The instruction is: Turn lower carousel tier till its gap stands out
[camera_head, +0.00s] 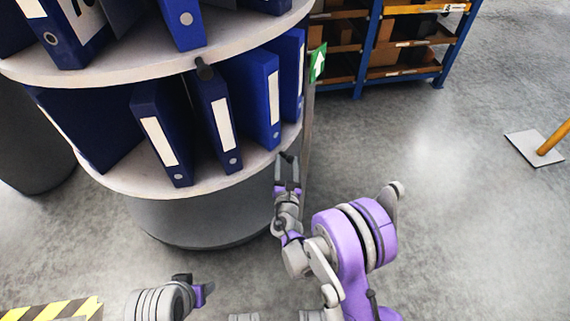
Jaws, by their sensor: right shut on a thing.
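The lower carousel tier (240,180) is a round pale shelf carrying several blue binders, among them a leaning one (160,135) and an upright one (258,95). A gap in its ring of binders cannot be made out for certain. My right gripper (287,160) is at the right front of this tier's rim, shut on a small dark part there, mostly hidden by the fingers. The upper tier (150,65) also holds blue binders and has a dark knob (204,69) at its rim.
A post (308,125) with a green arrow sign (318,63) stands close to the right of the carousel. A grey drum base (200,220) is below. A blue-framed rack (370,55) stands behind. The floor at right is largely clear.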

